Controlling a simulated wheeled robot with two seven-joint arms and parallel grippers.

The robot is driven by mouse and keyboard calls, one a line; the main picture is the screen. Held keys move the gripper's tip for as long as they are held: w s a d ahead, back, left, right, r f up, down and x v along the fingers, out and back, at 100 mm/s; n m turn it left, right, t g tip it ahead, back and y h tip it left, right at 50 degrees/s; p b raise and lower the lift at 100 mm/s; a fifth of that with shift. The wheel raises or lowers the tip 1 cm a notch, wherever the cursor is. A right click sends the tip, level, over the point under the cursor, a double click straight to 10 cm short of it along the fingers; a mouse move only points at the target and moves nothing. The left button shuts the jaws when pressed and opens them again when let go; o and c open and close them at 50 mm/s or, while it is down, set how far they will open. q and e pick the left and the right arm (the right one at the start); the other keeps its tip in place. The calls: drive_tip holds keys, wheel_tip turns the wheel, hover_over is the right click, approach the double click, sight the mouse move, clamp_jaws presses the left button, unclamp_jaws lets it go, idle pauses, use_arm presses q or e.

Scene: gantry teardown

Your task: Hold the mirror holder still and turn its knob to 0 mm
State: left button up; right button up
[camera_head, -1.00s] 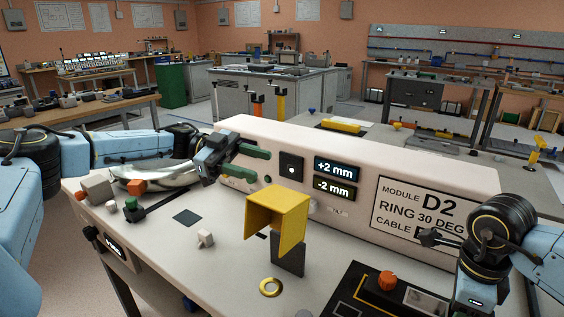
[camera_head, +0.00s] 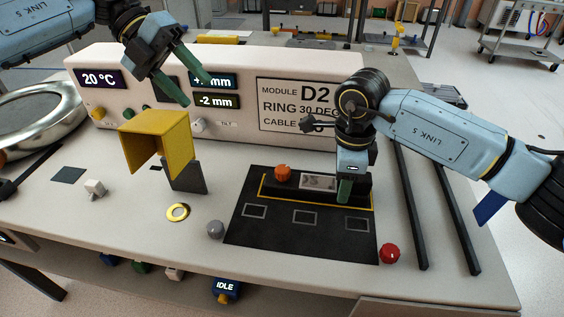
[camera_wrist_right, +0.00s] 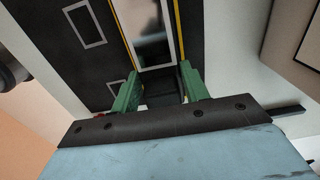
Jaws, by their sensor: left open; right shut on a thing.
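The mirror holder (camera_head: 352,186) is a dark low block with a pale glassy plate (camera_head: 318,182) on top. It lies on a black mat with yellow lines. Its orange knob (camera_head: 283,173) stands at its left end. My right gripper (camera_head: 345,190) points down and is shut on the holder's right end. In the right wrist view its green fingers (camera_wrist_right: 158,88) sit either side of the dark end, below the mirror plate (camera_wrist_right: 150,30). My left gripper (camera_head: 198,92) is open and empty, up and left of the knob, in front of the panel displays.
The white module box (camera_head: 230,75) stands behind, its displays partly covered by my left gripper; one reads -2 mm. A yellow bracket (camera_head: 160,140) on a dark post stands left of the mat (camera_head: 300,235). A red button (camera_head: 389,253) and grey ball (camera_head: 215,229) flank the mat's front.

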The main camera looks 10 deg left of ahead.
sight(283, 168)
use_arm(q)
drive_tip(key=d+f+m+t+y, duration=0.1)
drive_tip(key=d+f+m+y, duration=0.1)
drive_tip(key=d+m+y, duration=0.45)
drive_tip(key=d+f+m+t+y, duration=0.15)
drive_tip(key=d+m, duration=0.25)
drive_tip(key=d, duration=0.6)
drive_tip(key=shift+g+y, duration=0.35)
drive_tip(key=shift+y, duration=0.05)
drive_tip(key=f, duration=1.2)
drive_tip(key=shift+s+d+f, duration=0.25)
drive_tip(key=shift+s+f, duration=0.05)
drive_tip(key=shift+s, duration=0.1)
drive_tip(key=c, duration=1)
drive_tip(key=shift+r+m, duration=0.1)
drive_tip(key=shift+m, duration=1.65)
drive_tip(key=o, duration=1)
